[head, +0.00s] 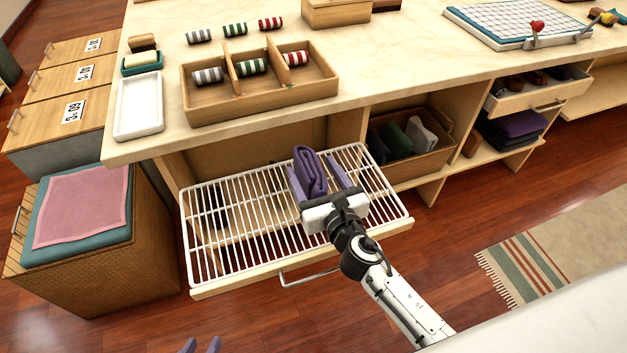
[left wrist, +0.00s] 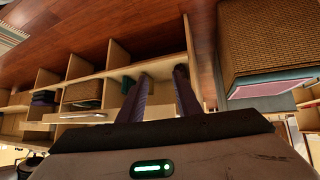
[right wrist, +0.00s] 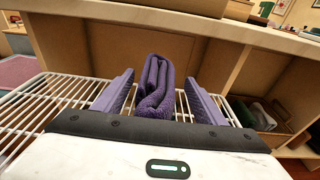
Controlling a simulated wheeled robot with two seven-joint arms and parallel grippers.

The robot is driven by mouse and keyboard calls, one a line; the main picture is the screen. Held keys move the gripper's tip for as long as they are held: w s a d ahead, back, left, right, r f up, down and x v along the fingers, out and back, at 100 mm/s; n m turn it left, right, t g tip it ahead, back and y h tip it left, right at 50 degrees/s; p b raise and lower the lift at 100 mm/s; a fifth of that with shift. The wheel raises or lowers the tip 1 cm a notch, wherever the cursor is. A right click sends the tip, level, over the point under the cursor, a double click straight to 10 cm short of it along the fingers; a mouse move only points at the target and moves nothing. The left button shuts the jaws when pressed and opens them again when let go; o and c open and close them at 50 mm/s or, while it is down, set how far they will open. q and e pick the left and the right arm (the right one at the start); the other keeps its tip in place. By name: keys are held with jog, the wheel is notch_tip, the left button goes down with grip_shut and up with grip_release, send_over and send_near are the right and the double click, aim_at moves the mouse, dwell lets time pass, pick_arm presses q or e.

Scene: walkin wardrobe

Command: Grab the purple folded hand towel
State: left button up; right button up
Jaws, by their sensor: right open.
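The purple folded hand towel (head: 309,172) stands on the pulled-out white wire rack (head: 240,215), its folds showing. My right gripper (head: 318,177) is open with one finger on each side of the towel. In the right wrist view, the towel (right wrist: 156,88) is between the two purple fingers, with gaps on both sides. The towel's lower part is hidden behind the gripper body. My left gripper (head: 200,346) shows only its fingertips at the bottom edge of the head view. In the left wrist view, its fingers (left wrist: 163,95) are apart with nothing between them.
The counter (head: 400,75) overhangs the rack's back and carries a wooden divided tray (head: 210,105) with rolled towels. A basket (head: 400,165) with rolled cloths stands in the cubby to the right. A wicker hamper (head: 115,275) stands at left. A rug (head: 560,250) lies at right.

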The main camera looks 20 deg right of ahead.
jog(key=c, duration=1.2)
jog(key=shift+r, duration=0.1)
jog(key=shift+c, duration=0.9)
